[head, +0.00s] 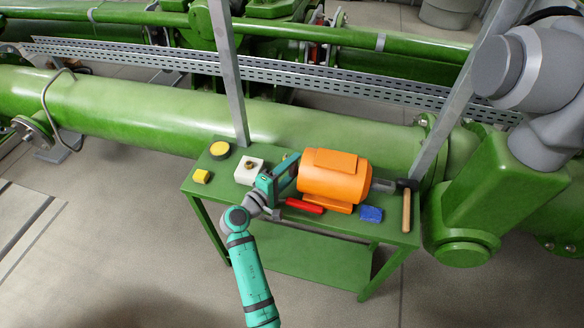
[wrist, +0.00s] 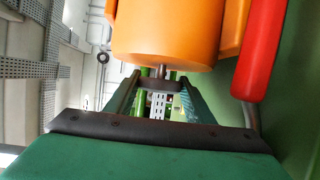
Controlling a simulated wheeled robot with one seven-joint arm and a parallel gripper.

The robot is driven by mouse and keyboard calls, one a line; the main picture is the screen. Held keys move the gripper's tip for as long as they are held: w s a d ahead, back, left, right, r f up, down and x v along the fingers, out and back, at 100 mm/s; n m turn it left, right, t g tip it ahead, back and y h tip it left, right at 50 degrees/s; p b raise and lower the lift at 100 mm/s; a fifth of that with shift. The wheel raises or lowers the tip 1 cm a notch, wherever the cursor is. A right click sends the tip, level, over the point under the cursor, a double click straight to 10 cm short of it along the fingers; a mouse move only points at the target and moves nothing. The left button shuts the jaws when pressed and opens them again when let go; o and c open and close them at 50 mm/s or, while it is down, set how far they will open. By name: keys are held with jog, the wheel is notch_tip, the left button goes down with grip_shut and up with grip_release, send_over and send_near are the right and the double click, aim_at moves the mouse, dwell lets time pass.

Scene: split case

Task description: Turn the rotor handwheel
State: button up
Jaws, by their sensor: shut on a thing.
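An orange motor (head: 333,178) lies on the green table (head: 324,240). In the wrist view its rounded orange end (wrist: 165,35) fills the upper middle, with a short metal shaft at its lower edge. A dark grey piece on that shaft, apparently the rotor handwheel (wrist: 158,84), sits between my fingers. My gripper (head: 284,178) is at the motor's left end and is shut on this piece; its two fingers also show in the wrist view (wrist: 160,92). In the head view the gripper hides the handwheel. I cannot tell how far the wheel is turned.
A red-handled tool (head: 305,206) lies close below my gripper. A blue block (head: 370,214) and a hammer (head: 406,208) are at the right. A green pipe (head: 150,112) runs behind.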

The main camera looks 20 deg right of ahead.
jog(key=g+y, duration=0.1)
jog(key=n+g+y, duration=0.1)
jog(key=y, duration=0.1)
jog(key=n+g+y, duration=0.1)
jog(key=shift+w+a+r+g+y, duration=0.1)
jog(key=shift+w+r+g+y, duration=0.1)
jog(key=shift+r+g+y, duration=0.1)
jog(key=n+g+y, duration=0.1)
jog(key=g+y, duration=0.2)
jog(key=g, duration=0.1)
jog(key=shift+g, duration=0.3)
jog(key=shift+d+n+g+y, duration=0.2)
jog(key=shift+n+g+y, duration=0.1)
jog(key=shift+g+y, duration=0.3)
jog(key=shift+s+f, duration=0.1)
jog(key=o, duration=1.1)
jog(key=shift+c, duration=0.2)
jog(key=v, duration=1.1)
